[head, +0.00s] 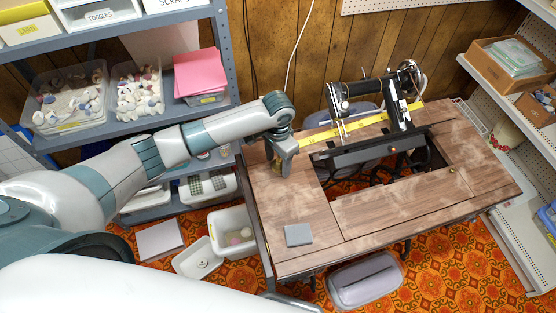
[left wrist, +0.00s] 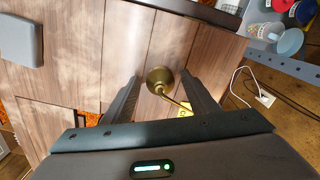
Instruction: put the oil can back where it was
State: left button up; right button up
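The oil can (left wrist: 159,76) is a small round brass-coloured can with a thin curved spout. In the left wrist view it is between the fingertips of my left gripper (left wrist: 160,82), with a visible gap on both sides. The spout points back toward the right finger; I cannot tell whether it touches it. In the head view my left gripper (head: 284,157) reaches down over the back left of the wooden sewing table (head: 390,215), and the can is mostly hidden there. My right gripper is not in view.
The black sewing machine (head: 375,100) stands at the back of the table, with a yellow measuring tape (head: 330,135) near it. A grey square pad (head: 298,235) lies at the front left. Shelves with bins (head: 70,98) stand on the left.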

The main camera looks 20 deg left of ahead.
aim_at(278, 160)
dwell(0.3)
pick_arm(q)
jog(key=shift+r, duration=0.55)
notch_tip(278, 160, up, 11)
jog(key=b, duration=0.1)
jog(key=shift+b, duration=0.4)
jog(key=shift+r, duration=0.1)
